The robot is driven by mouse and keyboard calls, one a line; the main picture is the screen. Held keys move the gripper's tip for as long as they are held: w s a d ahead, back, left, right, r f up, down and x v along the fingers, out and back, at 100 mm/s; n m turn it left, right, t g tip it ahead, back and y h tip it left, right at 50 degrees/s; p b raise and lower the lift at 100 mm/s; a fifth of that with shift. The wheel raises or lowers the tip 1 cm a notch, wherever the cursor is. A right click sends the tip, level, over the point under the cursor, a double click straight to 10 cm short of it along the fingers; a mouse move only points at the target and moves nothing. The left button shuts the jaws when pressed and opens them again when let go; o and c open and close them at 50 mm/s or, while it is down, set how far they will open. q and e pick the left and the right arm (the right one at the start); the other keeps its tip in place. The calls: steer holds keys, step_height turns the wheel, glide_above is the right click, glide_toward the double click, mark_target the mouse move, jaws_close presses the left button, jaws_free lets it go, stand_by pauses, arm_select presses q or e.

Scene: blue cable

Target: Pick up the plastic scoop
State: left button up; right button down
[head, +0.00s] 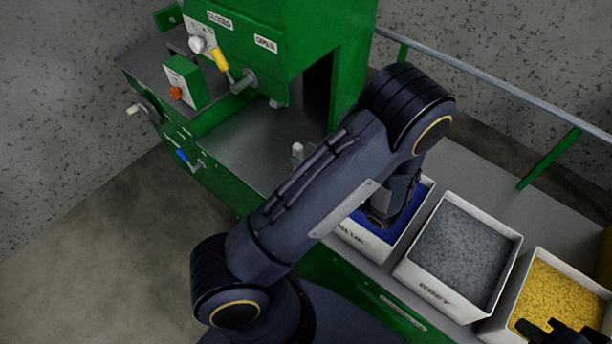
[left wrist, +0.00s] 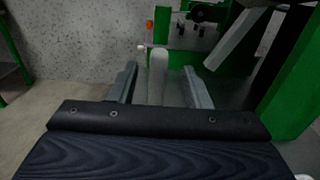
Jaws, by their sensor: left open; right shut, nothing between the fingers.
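A pale upright piece, which looks like the handle of the plastic scoop (left wrist: 157,78), shows in the left wrist view between the fingers of my left gripper (left wrist: 160,72). The fingers are open, with a gap visible on both sides of it. In the head view my left arm hides that gripper; a small pale tip, likely the scoop (head: 298,151), shows on the grey bench beside the arm. The scoop's bowl is not clearly visible. My right gripper (head: 555,331) shows partly at the lower right, shut and empty over the yellow bin.
A green machine (head: 290,50) with levers stands at the back. A blue-filled bin (head: 363,243), partly behind my arm, a grey-filled bin (head: 428,285) and a yellow-filled bin (head: 510,292) line the bench. A rail (head: 490,82) runs behind.

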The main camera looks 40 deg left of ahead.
arm_select(q)
steer(key=a, duration=0.3)
steer(key=a+f, duration=0.1)
steer(key=a, duration=0.1)
steer(key=shift+w+a+p, duration=0.1)
steer(key=shift+w+p, duration=0.05)
steer(key=shift+p, duration=0.2)
steer(key=shift+c, duration=0.4)
jaws_close()
